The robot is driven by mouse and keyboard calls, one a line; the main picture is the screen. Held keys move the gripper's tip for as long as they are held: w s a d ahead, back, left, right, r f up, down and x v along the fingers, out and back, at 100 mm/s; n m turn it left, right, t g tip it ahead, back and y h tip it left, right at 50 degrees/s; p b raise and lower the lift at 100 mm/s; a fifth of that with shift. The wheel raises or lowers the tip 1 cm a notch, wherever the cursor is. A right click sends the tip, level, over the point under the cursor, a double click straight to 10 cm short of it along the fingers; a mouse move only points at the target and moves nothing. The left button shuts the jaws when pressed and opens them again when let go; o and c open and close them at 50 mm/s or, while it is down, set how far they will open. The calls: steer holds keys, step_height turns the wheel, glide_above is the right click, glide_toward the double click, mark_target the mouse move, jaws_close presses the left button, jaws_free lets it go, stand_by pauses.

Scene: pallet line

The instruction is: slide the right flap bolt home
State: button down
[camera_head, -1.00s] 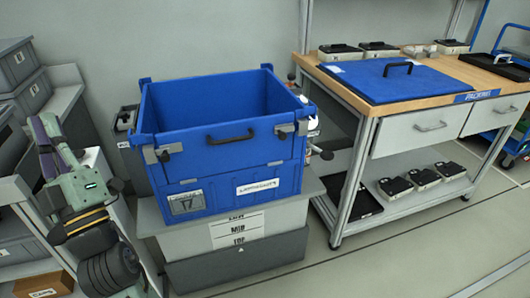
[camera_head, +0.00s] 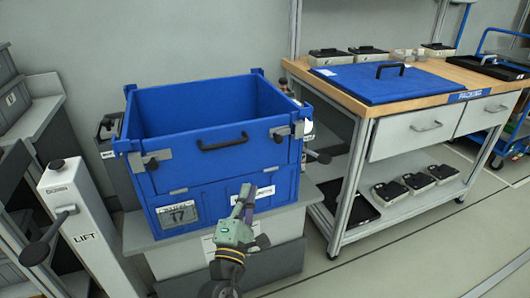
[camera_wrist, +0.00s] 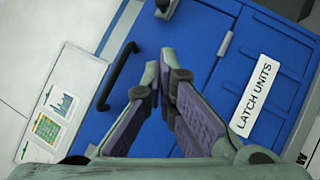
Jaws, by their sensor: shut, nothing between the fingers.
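The blue crate (camera_head: 215,188) stands on a grey base, with a hinged front flap carrying a black handle (camera_head: 222,145). The right flap bolt (camera_head: 279,136) is a dark knob by a grey plate at the flap's upper right; whether it is engaged is too small to tell. In the wrist view the bolt (camera_wrist: 166,8) shows at the top edge, partly cut off. My gripper (camera_head: 246,190) is in front of the crate's lower front, below the bolt and apart from it. In the wrist view its fingers (camera_wrist: 160,75) are closed and empty.
The left flap bolt (camera_head: 152,162) is at the flap's upper left. A white post marked LIFT (camera_head: 85,225) with a black-knobbed lever stands at left. A packing bench (camera_head: 375,120) with a blue lid (camera_head: 375,85) stands at right. Floor is free in front of the bench.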

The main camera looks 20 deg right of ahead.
steer(key=p, duration=0.6)
glide_toward(283, 134)
steer(key=w+a+r, duration=0.1)
steer(key=w+a, duration=0.2)
steer(key=shift+w+d+r, duration=0.3)
steer(key=shift+d+r, duration=0.05)
steer(key=shift+d, duration=0.15)
steer(key=d+p, duration=0.3)
steer(key=d, duration=0.1)
steer(key=shift+d, duration=0.1)
